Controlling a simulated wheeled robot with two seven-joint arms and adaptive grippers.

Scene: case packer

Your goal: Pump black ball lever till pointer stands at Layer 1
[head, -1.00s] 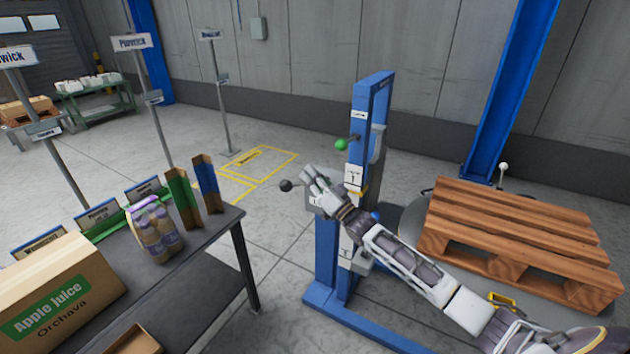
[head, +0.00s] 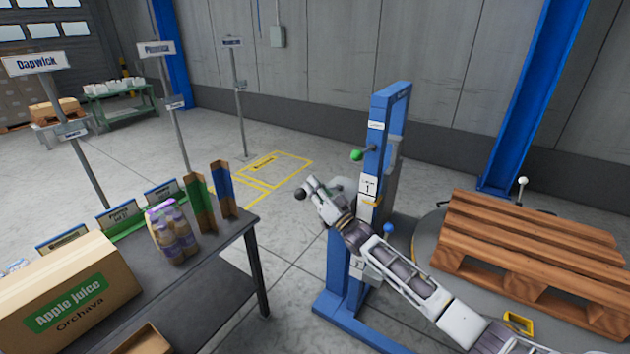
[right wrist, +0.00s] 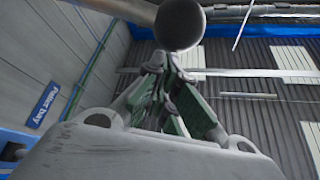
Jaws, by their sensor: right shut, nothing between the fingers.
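The black ball (head: 300,194) is the end of a lever at the blue post (head: 376,150). It shows large in the right wrist view (right wrist: 180,24), just past my fingertips. My right gripper (head: 312,188) is shut and empty, close beside the ball; I cannot tell whether they touch. Its fingers also show in the right wrist view (right wrist: 165,78). A white plate marked 1 (head: 367,187) is on the post, with a small yellow part below it. I cannot make out clearly where the pointer stands. My left gripper is out of view.
A green ball (head: 356,155) sits higher on the post and a blue ball (head: 388,229) lower. A wooden pallet (head: 530,250) is at the right. A dark table (head: 215,285) with an Apple juice box (head: 65,295) and bottles (head: 174,236) is at the left.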

